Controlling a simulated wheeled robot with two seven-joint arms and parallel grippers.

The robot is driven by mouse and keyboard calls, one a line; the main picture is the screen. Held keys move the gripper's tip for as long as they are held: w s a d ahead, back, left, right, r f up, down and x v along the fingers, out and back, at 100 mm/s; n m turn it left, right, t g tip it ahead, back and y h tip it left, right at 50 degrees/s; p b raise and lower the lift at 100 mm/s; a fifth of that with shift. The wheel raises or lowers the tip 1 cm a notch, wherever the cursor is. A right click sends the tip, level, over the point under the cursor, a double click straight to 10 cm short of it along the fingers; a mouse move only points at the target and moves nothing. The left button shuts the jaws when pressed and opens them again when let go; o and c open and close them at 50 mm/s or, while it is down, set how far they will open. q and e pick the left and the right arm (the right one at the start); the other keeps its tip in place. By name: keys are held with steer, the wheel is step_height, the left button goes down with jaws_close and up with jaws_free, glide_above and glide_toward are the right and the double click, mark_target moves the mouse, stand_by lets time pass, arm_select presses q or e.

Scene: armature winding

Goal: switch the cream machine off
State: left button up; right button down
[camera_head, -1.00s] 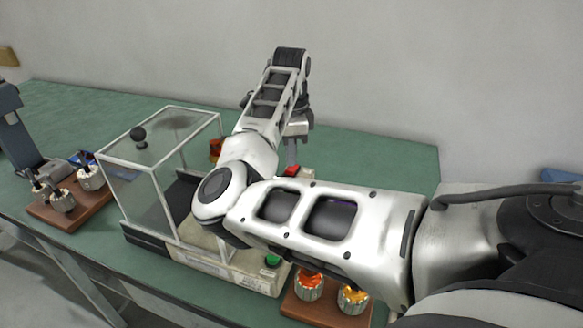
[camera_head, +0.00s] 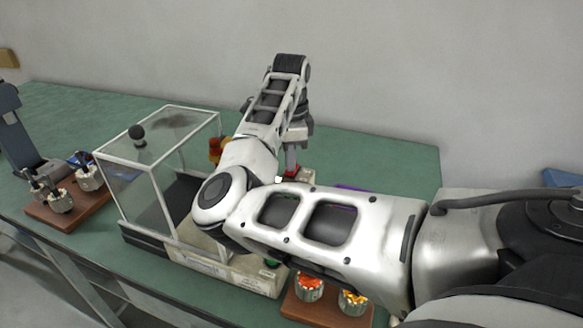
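The cream machine (camera_head: 222,266) stands on the green bench under a clear box guard with a white frame. Its green button (camera_head: 271,263) shows low at the front, partly behind my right arm. A red part (camera_head: 291,173), which looks like a button, shows at the machine's back right. My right gripper (camera_head: 291,163) points down right at this red part; its fingers look together as one narrow dark piece. I cannot tell whether they touch it. My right arm hides much of the machine's right side. My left gripper is not in view.
A brown board with several armatures (camera_head: 61,201) lies at the left beside a grey-blue press (camera_head: 22,135). Another board (camera_head: 312,311) with orange and yellow armatures is at the front right. The bench (camera_head: 395,165) is clear at the back right.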

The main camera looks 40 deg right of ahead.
steer(key=shift+f, duration=0.1)
steer(key=shift+r+p, duration=1.1)
steer(key=shift+r, duration=0.45)
steer(key=shift+r+p, duration=1.1)
steer(key=shift+r, duration=0.8)
steer(key=shift+s, duration=0.1)
